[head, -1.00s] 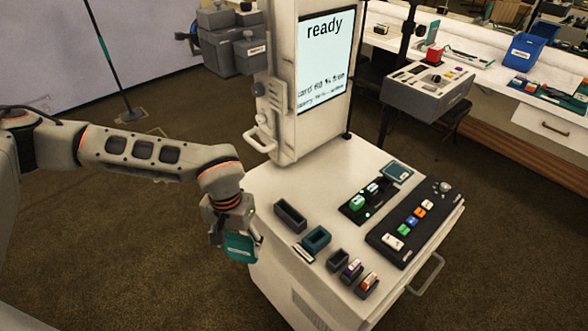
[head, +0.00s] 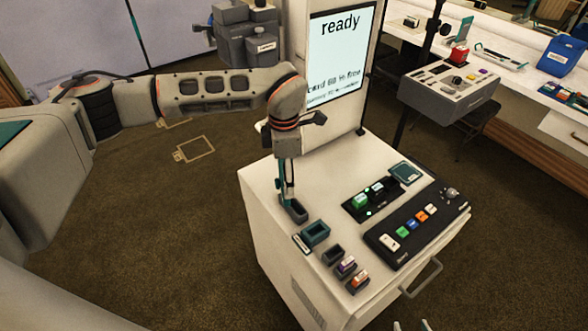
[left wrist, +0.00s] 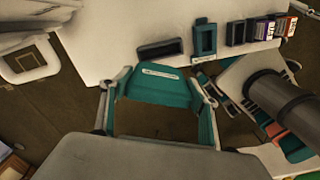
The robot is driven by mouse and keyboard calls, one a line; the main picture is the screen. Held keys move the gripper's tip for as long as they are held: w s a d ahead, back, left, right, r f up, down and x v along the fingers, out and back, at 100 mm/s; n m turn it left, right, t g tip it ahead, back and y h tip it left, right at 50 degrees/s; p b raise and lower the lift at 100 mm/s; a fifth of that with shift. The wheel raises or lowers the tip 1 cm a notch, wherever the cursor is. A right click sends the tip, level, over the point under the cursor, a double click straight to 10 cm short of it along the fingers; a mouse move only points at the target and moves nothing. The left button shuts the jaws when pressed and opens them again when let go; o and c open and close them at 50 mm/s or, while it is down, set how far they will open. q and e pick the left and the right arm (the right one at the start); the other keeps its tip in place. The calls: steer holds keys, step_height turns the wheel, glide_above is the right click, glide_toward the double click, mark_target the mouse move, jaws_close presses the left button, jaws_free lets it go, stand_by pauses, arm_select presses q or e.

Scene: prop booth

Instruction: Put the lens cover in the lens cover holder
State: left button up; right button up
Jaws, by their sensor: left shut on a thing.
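A teal, flat piece with a white label, which I take as the lens cover (left wrist: 160,86), is held between the two fingers of my left gripper (left wrist: 158,100). In the head view my left gripper (head: 288,185) points down just above a long dark grey open holder (head: 293,212) on the cart top. The cover shows there only as a thin teal strip. A teal open holder (head: 315,233) stands beside the grey one. Their labels are too small to read, so I cannot tell which is the lens cover holder. My right gripper (head: 411,326) shows only pale, spread fingertips at the bottom edge.
A small dark holder (head: 333,255) and two holders with cards (head: 351,274) continue the row. A black button panel (head: 415,225) and a slot unit (head: 370,199) lie to the right. The screen column (head: 338,62) stands behind. The cart's left edge is close to the row.

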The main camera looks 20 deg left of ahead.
arm_select(q)
steer(key=shift+w+d+f+n+b, duration=0.3)
steer(key=shift+f+n+b, duration=0.15)
steer(key=shift+n, duration=0.4)
steer(key=shift+w+d+f+n+b, duration=0.3)
steer(key=shift+f+n+b, duration=0.15)
steer(key=shift+n, duration=0.35)
steer(key=shift+w+d+f+n+b, duration=0.2)
steer(key=shift+d+f+n+b, duration=0.25)
steer(key=shift+n, duration=0.4)
arm_select(e)
steer(key=shift+w+a+f+y, duration=0.15)
steer(key=shift+w+a, duration=0.15)
steer(key=shift+a, duration=0.15)
steer(key=shift+w+a+r+y, duration=0.15)
steer(key=shift+w+a, duration=0.1)
steer(key=shift+a, duration=0.15)
arm_select(q)
steer(key=shift+a+r, duration=0.15)
arm_select(e)
steer(key=shift+d+f, duration=0.1)
steer(key=shift+d, duration=0.05)
arm_select(q)
steer(key=shift+f, duration=0.25)
arm_select(e)
steer(key=shift+s+f, duration=0.1)
steer(key=shift+f, duration=0.1)
